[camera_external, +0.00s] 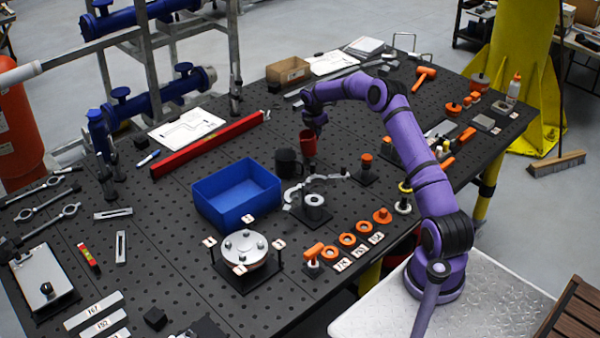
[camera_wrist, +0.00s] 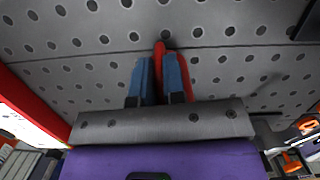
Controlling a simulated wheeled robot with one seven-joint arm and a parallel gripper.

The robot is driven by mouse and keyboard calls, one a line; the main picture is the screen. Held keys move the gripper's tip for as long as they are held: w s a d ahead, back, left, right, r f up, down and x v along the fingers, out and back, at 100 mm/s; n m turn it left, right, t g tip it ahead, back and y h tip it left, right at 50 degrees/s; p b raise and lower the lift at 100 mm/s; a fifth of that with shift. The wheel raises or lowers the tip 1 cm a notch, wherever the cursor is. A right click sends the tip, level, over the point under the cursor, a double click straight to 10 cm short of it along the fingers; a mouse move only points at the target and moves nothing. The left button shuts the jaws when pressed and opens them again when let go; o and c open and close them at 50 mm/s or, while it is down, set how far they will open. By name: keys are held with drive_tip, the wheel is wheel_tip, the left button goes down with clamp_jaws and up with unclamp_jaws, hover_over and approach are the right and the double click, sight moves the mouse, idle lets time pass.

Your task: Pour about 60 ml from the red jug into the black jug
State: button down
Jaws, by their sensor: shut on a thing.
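My gripper (camera_external: 312,124) is shut on the red jug (camera_external: 308,147), which looks roughly upright. The jug is held by its upper part, just to the right of the black jug (camera_external: 288,163) and slightly behind it. Most of the red jug is hidden there. I cannot make out the black jug in that view. No liquid is visible.
A blue open bin (camera_external: 236,197) stands left of the black jug. A curved grey part and a round fitting (camera_external: 314,206) lie in front. A long red bar (camera_external: 208,145) lies behind to the left.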

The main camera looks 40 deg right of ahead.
drive_tip(key=shift+w+d+f+y, duration=0.1)
drive_tip(key=shift+d+f+y, duration=0.6)
drive_tip(key=shift+y, duration=0.1)
